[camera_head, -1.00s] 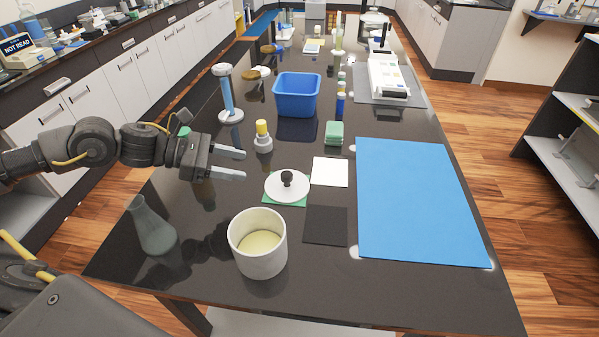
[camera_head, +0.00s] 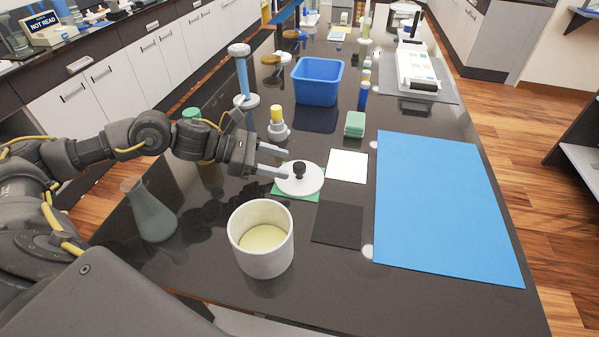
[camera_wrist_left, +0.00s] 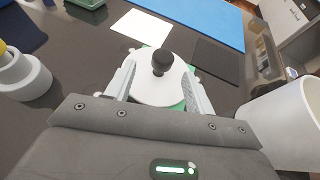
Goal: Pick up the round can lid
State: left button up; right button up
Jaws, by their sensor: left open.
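The round can lid (camera_head: 311,183) is a white disc with a black knob (camera_head: 299,170) in its middle. It lies on a green square (camera_head: 283,188) on the black table. My left gripper (camera_head: 282,163) is open at the lid's left edge, its fingers pointing toward the knob. In the left wrist view, the lid (camera_wrist_left: 160,88) shows between the two open fingers, with the knob (camera_wrist_left: 162,62) beyond the fingertips. The white can (camera_head: 262,251), open at the top with pale yellow liquid inside, stands in front of the lid. My right gripper is not in view.
A glass flask (camera_head: 150,212) stands left of the can. A yellow-topped bottle (camera_head: 277,122) and a blue bin (camera_head: 318,82) stand behind the lid. White and black squares (camera_head: 347,166) (camera_head: 338,223) and a blue mat (camera_head: 440,205) lie flat to the right.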

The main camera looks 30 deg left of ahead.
aim_at(301, 164)
pick_arm(q)
jog(key=shift+w+d+f, duration=0.1)
jog(key=shift+w+d, duration=0.1)
jog(key=shift+d, duration=0.1)
jog(key=shift+w+d+p, duration=0.1)
jog(key=shift+d+p, duration=0.25)
jog(key=p+x, duration=0.2)
jog(key=x, duration=0.1)
jog(key=shift+w+d, duration=0.2)
jog(key=shift+d, duration=0.2)
jog(key=shift+w+d+f, duration=0.1)
jog(key=shift+d, duration=0.1)
jog(key=shift+f, duration=0.15)
jog(key=c, duration=1.1)
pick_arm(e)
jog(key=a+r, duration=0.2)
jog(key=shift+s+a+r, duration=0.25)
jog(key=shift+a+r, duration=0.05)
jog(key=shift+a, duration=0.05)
